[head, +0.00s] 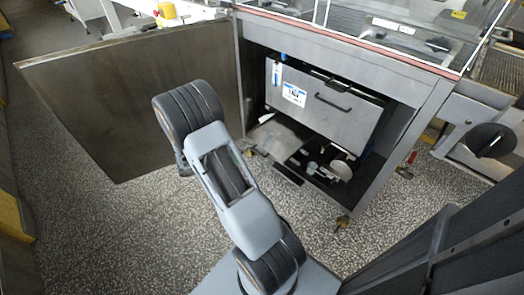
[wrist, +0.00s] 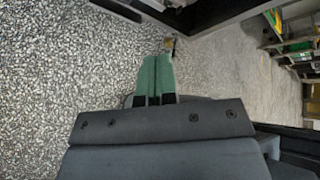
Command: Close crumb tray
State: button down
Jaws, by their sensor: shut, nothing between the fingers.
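The crumb tray (head: 276,137) is a pale, flat tray low in the open cabinet, under the grey drawer-like box. It sticks out through the cabinet opening, with a short dark piece (head: 288,174) at its front. In the wrist view, a smooth pale surface (wrist: 240,72) lies to the right of my fingers; I cannot tell surely whether it is the tray. My gripper (wrist: 157,62) has green fingers pressed together, with nothing between them. The arm hides it in the head view. I cannot tell whether the fingertips touch anything.
The cabinet door (head: 130,95) stands wide open on the left. A grey box with a black handle (head: 325,105) fills the upper cabinet. Round pale parts (head: 340,168) lie right of the tray. A brass foot (head: 343,221) stands at the front. Speckled floor (head: 110,225) is clear in front.

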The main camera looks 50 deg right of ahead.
aim_at(266, 150)
jog(key=w+d+f+n+t+h, duration=0.25)
jog(key=d+f+n, duration=0.25)
jog(key=f+n, duration=0.45)
jog(key=shift+n, duration=0.55)
jog(key=b+x, duration=0.1)
jog(key=x, duration=0.2)
jog(key=b+x, duration=0.1)
jog(key=x, duration=0.3)
jog(key=r+b+x, duration=0.1)
jog(key=x, duration=0.3)
jog(key=shift+s+d, duration=0.3)
jog(key=shift+s, duration=0.05)
jog(key=shift+d+r, duration=0.1)
jog(key=shift+d, duration=0.6)
